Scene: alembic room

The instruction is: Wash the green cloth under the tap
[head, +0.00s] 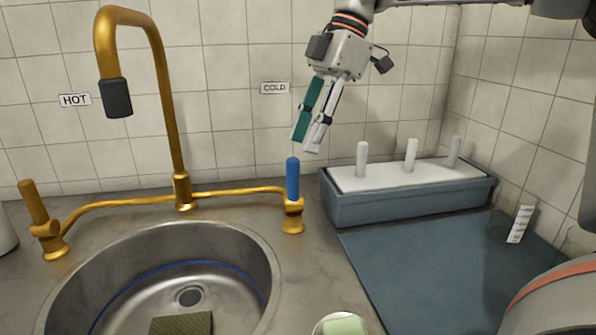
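An olive-green, ridged flat piece (182,324), which looks like the green cloth, lies in the steel sink (262,250) below the drain; the picture's bottom edge cuts it off. The brass tap (168,100) arches over the sink with a dark nozzle (116,97); no water stream shows. The blue cold handle (293,180) stands upright on its brass valve, right of the spout. My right gripper (306,146) points down just above it, apart from it. Its teal and pale fingers lie close together, apparently shut, with nothing visible between them. My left gripper is not in view.
The brass hot handle (33,202) leans at the far left. A blue-grey box (405,206) with white pegs stands right of the cold valve, behind a dark mat (430,270). A pale green block (343,326) sits in a round dish at the bottom. The tiled wall is close behind.

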